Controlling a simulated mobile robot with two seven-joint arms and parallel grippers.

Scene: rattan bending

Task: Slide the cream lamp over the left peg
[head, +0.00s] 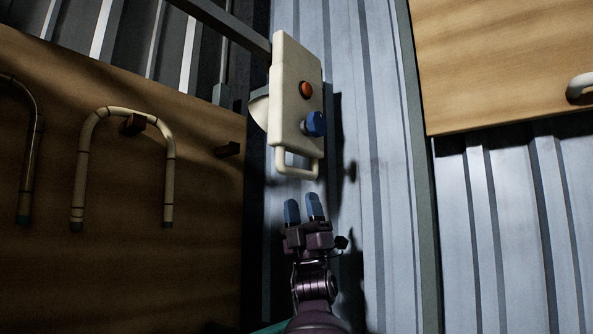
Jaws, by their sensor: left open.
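The cream lamp (291,125) is a boxy housing at upper centre, on a dark rail (222,22) running up and left. It has an orange button, a blue knob (315,124) and a pale loop handle (297,168) at its lower end. A rounded cream part shows behind its left side. On the wooden board at left, one brown peg (133,124) carries a bent rattan cane (168,185); another peg (228,149) to its right is bare. I cannot tell which peg is the left one. My left gripper (304,206) is open and empty, just below the handle and apparently apart from it.
Another bent cane (30,150) hangs at the far left of the wooden board (120,270). A second wooden panel (500,60) with a pale handle (580,86) is at upper right. Corrugated metal wall (385,230) lies behind the lamp.

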